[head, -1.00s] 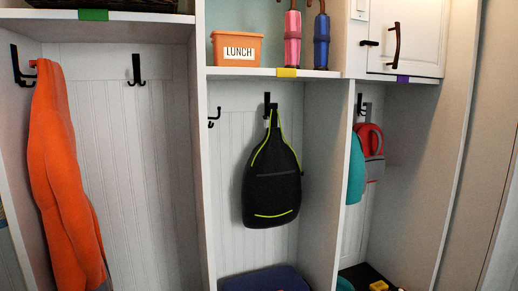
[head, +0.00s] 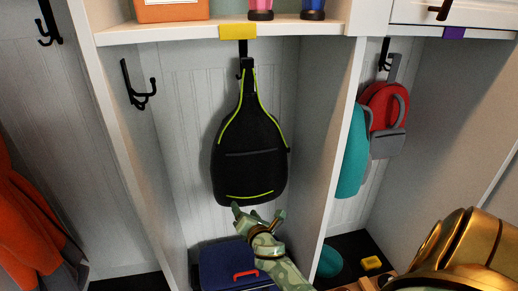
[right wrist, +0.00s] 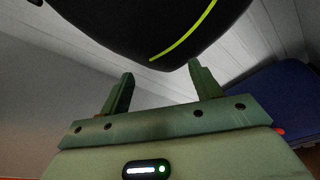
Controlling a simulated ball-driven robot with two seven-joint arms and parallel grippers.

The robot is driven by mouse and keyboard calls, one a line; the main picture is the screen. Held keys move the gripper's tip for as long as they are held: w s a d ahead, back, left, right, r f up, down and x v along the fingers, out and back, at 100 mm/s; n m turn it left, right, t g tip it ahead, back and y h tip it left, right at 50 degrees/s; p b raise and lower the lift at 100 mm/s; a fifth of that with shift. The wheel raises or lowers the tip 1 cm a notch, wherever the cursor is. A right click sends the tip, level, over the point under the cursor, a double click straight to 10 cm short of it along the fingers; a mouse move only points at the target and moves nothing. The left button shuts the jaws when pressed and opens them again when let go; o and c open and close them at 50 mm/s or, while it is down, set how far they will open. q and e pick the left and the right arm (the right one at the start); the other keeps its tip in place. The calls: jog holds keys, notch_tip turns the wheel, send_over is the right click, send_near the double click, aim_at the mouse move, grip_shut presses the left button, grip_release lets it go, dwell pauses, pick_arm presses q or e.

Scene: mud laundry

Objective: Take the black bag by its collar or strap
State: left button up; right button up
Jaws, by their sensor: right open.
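The black bag (head: 248,165) with yellow-green piping hangs by its narrow top strap (head: 246,75) from a black hook in the middle cubby. Its underside also shows in the right wrist view (right wrist: 130,28). My right gripper (head: 259,213) is open and empty, just below the bag's bottom edge, well below the collar. In the right wrist view its two fingers (right wrist: 162,85) point up toward the bag's base, with nothing between them. Whether a finger touches the bag is unclear. My left gripper is out of view.
A shelf (head: 290,28) runs above the bag, and a divider (head: 338,150) stands to its right. A blue case (head: 222,268) with a red handle lies below. An empty hook (head: 138,85) is at left. Red and teal bags (head: 384,108) hang at right.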

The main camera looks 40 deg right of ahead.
notch_tip(320, 180, up, 14)
jog(key=w+d+r+n+t+h+p, duration=0.1)
jog(key=w+d+n+t+h+p, duration=0.1)
jog(key=d+n, duration=0.1)
jog(key=n+t+h+p, duration=0.2)
jog(key=n+h, duration=0.1)
jog(key=n, duration=0.1)
send_near(250, 106)
jog(key=b+x, duration=0.2)
jog(key=x, duration=1)
jog(key=shift+w+d+f, duration=0.1)
jog(key=shift+w, duration=0.05)
jog(key=shift+c, duration=0.3)
jog(key=c, duration=0.9)
